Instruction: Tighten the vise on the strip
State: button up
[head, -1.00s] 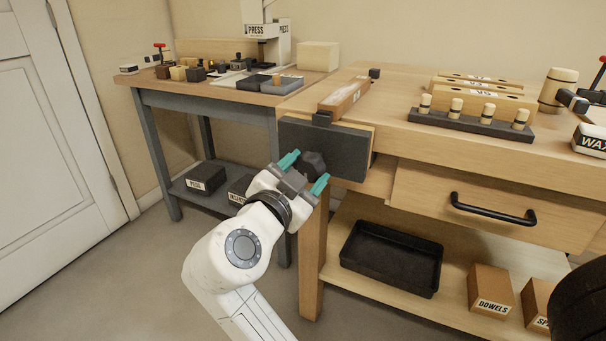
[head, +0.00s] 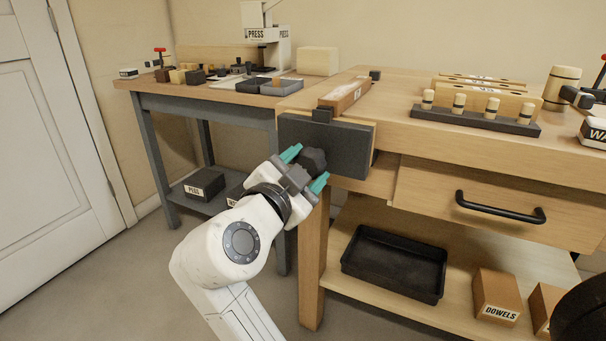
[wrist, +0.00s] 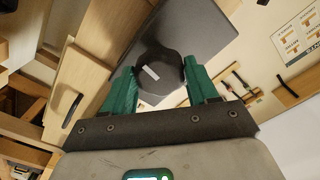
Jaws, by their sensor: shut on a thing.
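The vise (head: 330,145) is a dark plate on the left front corner of the wooden bench. A dark, faceted knob (head: 314,160) sticks out of its front. The knob also shows in the wrist view (wrist: 160,76), with a pale mark on its face. My gripper (head: 305,168) has teal fingers, one on each side of the knob, and is shut on it. The strip (head: 345,95) is a reddish-brown wooden bar with a pale top and a label, lying on the bench top behind the vise plate. Whether the jaw presses on the strip cannot be told.
A rack of wooden pegs (head: 475,118) stands on the bench top. Below are a drawer with a black handle (head: 500,208) and a shelf with a black tray (head: 395,262) and a dowels box (head: 496,296). A grey-legged table (head: 205,98) with a press stands at the left.

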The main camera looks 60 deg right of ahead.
jog(key=shift+f+m+b, duration=0.1)
jog(key=shift+m+b, duration=0.9)
jog(key=shift+b, duration=0.6)
jog(key=o, duration=0.9)
jog(key=a+b, duration=0.1)
jog(key=a, duration=0.6)
jog(key=shift+s, duration=0.1)
